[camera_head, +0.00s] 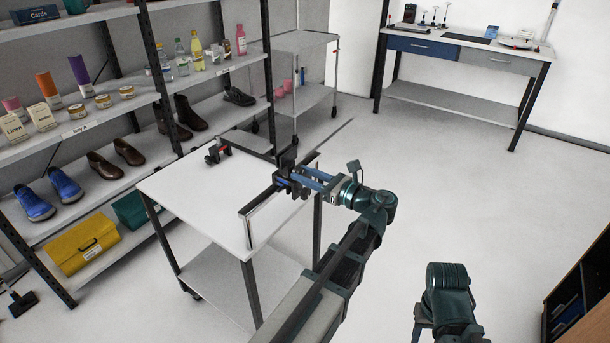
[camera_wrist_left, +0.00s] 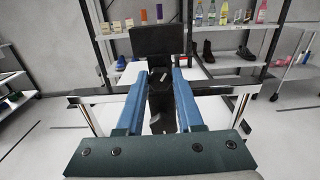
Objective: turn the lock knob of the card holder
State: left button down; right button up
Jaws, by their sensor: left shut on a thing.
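A black card holder with a dark upright plate (camera_wrist_left: 157,40) stands at the handle of the white cart; in the head view its dark parts (camera_head: 288,159) are small. A dark block, seemingly its lock knob (camera_wrist_left: 161,82), with a small light mark on top, sits between the blue fingers of my left gripper (camera_wrist_left: 157,78). The gripper is shut on it. In the head view my left gripper (camera_head: 288,181) reaches the handle from the right, and its fingers partly hide the knob. Part of my right arm shows at lower right; its gripper is not in view.
The cart's handle bar (camera_head: 260,205) runs along its near side. A red and black device (camera_head: 216,151) stands on the cart top (camera_head: 190,190). Shelves (camera_head: 100,130) with shoes and bottles stand at left.

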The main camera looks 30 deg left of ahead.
pick_arm(q)
jog(key=n, duration=0.5)
dwell(0.3)
jog(key=c, duration=0.5)
grip_release()
